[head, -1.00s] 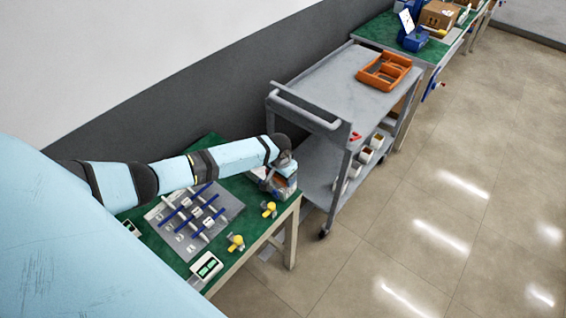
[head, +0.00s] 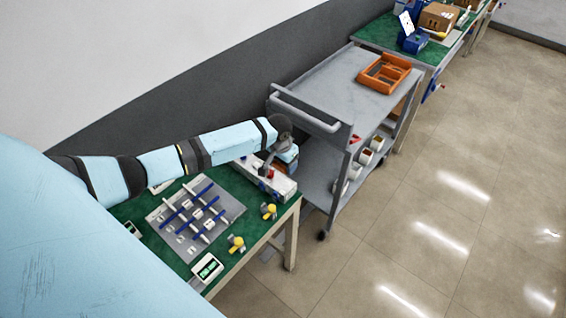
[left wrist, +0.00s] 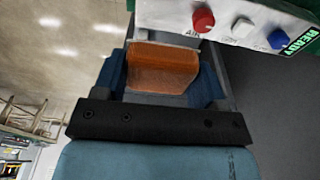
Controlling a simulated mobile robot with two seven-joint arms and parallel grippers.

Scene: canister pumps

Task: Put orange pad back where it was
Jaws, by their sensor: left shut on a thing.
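The orange pad (left wrist: 162,68) is a worn orange block that sits between the two blue fingers of my left gripper (left wrist: 163,78) in the left wrist view. The gripper is shut on it. In the head view my left gripper (head: 268,170) is over the white box (head: 283,188) at the table's right end. I cannot make out the pad clearly there. In the left wrist view the white box (left wrist: 222,27) shows red, white and blue knobs and a green READY display, just beyond the pad. I cannot tell whether they touch. My right gripper is out of view.
The green table (head: 240,250) holds a grey plate (head: 236,207) with blue and white rods, two yellow fittings and a small display (head: 207,268). A grey cart (head: 325,80) stands close right, with an orange tray (head: 385,73) on top. The floor beyond is open.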

